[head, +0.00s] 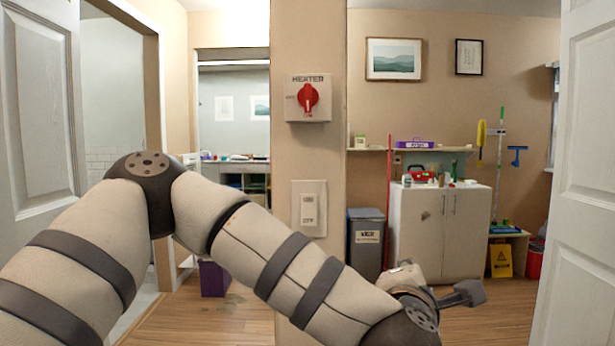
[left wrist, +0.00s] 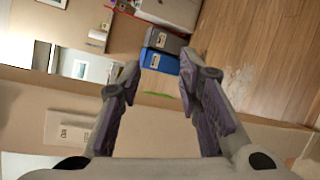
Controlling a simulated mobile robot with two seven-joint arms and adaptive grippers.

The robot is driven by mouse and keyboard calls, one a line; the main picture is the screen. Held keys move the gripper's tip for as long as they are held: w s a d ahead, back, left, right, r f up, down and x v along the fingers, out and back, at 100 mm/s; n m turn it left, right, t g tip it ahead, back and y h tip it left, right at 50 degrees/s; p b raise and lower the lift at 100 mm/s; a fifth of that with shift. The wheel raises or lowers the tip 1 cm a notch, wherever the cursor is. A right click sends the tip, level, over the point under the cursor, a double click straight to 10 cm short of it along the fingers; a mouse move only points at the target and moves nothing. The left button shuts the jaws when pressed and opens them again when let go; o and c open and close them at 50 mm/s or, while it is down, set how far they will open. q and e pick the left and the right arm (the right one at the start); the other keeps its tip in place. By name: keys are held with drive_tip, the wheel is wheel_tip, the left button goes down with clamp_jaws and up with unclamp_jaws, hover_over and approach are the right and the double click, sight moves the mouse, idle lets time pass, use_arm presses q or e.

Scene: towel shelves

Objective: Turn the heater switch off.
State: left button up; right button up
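The heater switch (head: 308,116) is a pale box labelled HEATER on the beige pillar in the head view. Its round red knob (head: 308,97) has an upright grip; its setting is too small to read. My left arm crosses below the box, and my left gripper (head: 470,294) is low and to the right of it, apart from it. In the left wrist view my left gripper (left wrist: 158,88) has its fingers spread with nothing between them. I do not make out the heater box in that view. My right gripper is not in view.
A light switch plate (head: 309,208) is on the pillar below the heater box and shows in the left wrist view (left wrist: 70,132). A grey bin (head: 366,243) and a white cabinet (head: 441,232) stand behind to the right. White doors flank the opening.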

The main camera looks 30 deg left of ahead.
use_arm(q)
drive_tip(key=s+a+r+n+t+y, duration=0.1)
drive_tip(key=a+r+n+y, duration=0.15)
drive_tip(key=r, duration=0.35)
drive_tip(key=a+r+n+y, duration=0.1)
drive_tip(key=r+n, duration=0.3)
drive_tip(key=r, duration=0.3)
drive_tip(key=n+g+y, duration=0.1)
drive_tip(key=n+y, duration=0.3)
drive_tip(key=n, duration=0.7)
approach(308, 91)
drive_tip(key=shift+n, duration=0.25)
drive_tip(key=x, duration=0.8)
drive_tip(key=shift+w+a+r, duration=0.1)
drive_tip(key=shift+w+a, duration=0.1)
drive_tip(key=shift+w, duration=0.05)
drive_tip(key=shift+c, duration=0.3)
clamp_jaws()
